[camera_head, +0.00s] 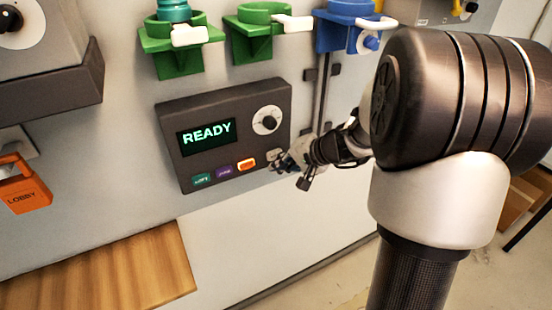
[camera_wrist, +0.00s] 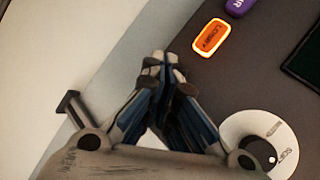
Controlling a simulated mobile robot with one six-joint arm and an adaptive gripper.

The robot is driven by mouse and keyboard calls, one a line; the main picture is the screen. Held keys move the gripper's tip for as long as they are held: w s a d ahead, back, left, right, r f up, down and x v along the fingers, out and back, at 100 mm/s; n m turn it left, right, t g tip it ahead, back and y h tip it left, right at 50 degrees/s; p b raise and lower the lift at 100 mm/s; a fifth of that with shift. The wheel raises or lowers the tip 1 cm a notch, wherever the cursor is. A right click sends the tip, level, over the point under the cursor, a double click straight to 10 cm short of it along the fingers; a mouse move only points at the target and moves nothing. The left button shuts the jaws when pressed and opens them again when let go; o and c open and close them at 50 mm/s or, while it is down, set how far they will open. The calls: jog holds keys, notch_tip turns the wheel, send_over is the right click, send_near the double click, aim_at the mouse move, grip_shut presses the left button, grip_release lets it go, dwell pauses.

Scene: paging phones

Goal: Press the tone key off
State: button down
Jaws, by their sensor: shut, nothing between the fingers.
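A dark paging panel (camera_head: 225,100) on the wall has a screen reading READY. Along its lower edge is a row of keys: green, purple (camera_head: 224,172), orange (camera_head: 246,164) and a pale grey one (camera_head: 274,155) at the right end. I cannot read a tone label; the grey key may be the tone key. My gripper (camera_head: 283,163) is shut and empty, its tips at or just in front of the grey key, partly covering it. In the wrist view, the fingertips (camera_wrist: 153,60) are together beside the orange key (camera_wrist: 211,37), which has a bright rim. Contact cannot be told.
A white dial (camera_wrist: 258,143) sits on the panel above the keys. Green holders (camera_head: 262,32) and a blue holder (camera_head: 347,27) are above. An orange LOBBY tag (camera_head: 24,190) hangs at left. A wooden surface (camera_head: 110,275) lies below.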

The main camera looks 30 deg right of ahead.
jog(key=shift+s, duration=0.1)
jog(key=s+b, duration=0.2)
jog(key=s, duration=0.3)
jog(key=shift+s+d+b, duration=0.1)
jog(key=shift+s+b, duration=0.3)
dwell(0.3)
